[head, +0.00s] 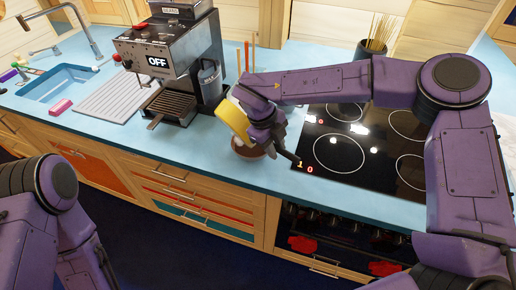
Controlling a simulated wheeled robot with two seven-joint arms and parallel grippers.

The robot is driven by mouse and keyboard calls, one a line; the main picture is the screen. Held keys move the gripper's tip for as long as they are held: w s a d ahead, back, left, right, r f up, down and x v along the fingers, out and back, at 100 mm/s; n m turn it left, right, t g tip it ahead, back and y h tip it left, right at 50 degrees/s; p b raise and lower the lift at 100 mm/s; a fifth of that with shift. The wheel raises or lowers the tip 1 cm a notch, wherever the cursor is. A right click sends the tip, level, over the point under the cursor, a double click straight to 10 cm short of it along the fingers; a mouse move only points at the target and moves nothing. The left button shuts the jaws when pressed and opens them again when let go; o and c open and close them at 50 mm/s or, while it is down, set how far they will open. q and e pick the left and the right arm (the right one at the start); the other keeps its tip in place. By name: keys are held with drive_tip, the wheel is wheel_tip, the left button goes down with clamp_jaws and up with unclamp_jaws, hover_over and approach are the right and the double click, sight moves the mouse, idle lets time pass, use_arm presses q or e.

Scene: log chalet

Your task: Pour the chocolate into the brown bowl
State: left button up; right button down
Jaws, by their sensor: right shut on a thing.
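My right gripper (254,124) reaches in from the right over the counter and is shut on a yellow container (232,121). The container is tilted on its side above the counter. The brown bowl (247,151) sits on the blue counter just below the container and gripper, partly hidden by them. I cannot see any chocolate, and the insides of the container and the bowl are hidden. My left arm shows at the lower left, but its gripper is not in view.
A coffee machine (162,60) with a pitcher (208,82) stands left of the bowl. The black cooktop (340,153) lies to its right, under my right arm. A sink (55,84) and drying rack (118,96) are farther left. The counter's front edge is close to the bowl.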

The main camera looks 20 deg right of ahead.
drive_tip(key=shift+a+r+t+h, duration=0.2)
drive_tip(key=shift+r+t+h, duration=0.1)
drive_tip(key=shift+r+h, duration=0.55)
drive_tip(key=shift+r, duration=0.1)
drive_tip(key=shift+d, duration=0.15)
